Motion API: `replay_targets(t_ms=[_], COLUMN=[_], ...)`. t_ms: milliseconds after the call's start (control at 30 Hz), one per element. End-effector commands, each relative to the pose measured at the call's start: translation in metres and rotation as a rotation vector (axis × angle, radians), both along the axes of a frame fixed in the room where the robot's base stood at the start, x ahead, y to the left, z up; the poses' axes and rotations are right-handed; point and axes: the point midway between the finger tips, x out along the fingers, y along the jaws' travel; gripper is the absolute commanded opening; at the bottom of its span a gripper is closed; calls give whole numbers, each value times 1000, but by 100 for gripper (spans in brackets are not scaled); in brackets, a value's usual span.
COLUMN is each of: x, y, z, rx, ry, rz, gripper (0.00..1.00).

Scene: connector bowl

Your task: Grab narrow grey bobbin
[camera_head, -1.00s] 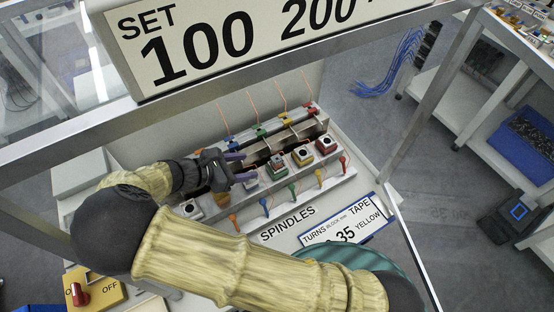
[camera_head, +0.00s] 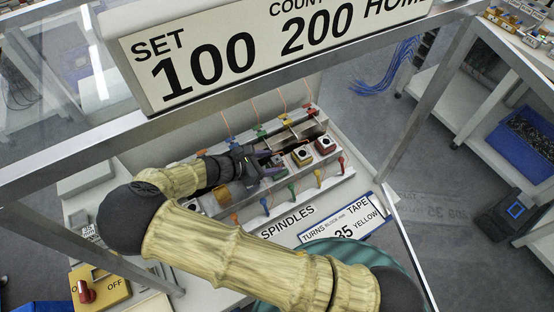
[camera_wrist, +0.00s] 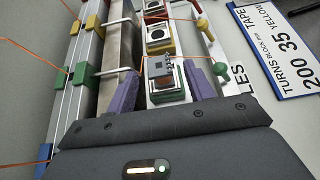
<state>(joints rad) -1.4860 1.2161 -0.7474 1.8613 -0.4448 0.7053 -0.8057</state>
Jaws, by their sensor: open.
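A small grey bobbin (camera_wrist: 163,72) sits on a spindle block in the wrist view, between my two purple fingers and seemingly not touched by them. A green-edged block part (camera_wrist: 165,92) lies just below it. My gripper (camera_wrist: 162,78) is open, with one finger on each side of the bobbin. In the head view my gripper (camera_head: 266,166) is over the middle of the spindle row and largely hides the grey bobbin. Whether it is the narrow one I cannot tell for sure.
A yellow bobbin block (camera_head: 302,157) and a red one (camera_head: 325,145) stand to the right in the row. An orange block (camera_head: 222,195) is to the left. Coloured knobs line the front. A long metal rail (camera_wrist: 82,70) runs beside the row. A sign bar (camera_head: 230,55) hangs above.

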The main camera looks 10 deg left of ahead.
Motion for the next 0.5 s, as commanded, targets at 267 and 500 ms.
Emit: replay_targets(t_ms=[267, 500], x=[9, 9], y=[-13, -13], z=[-9, -9], rx=[0, 0], ry=[0, 0], rz=[1, 1], gripper=[53, 53])
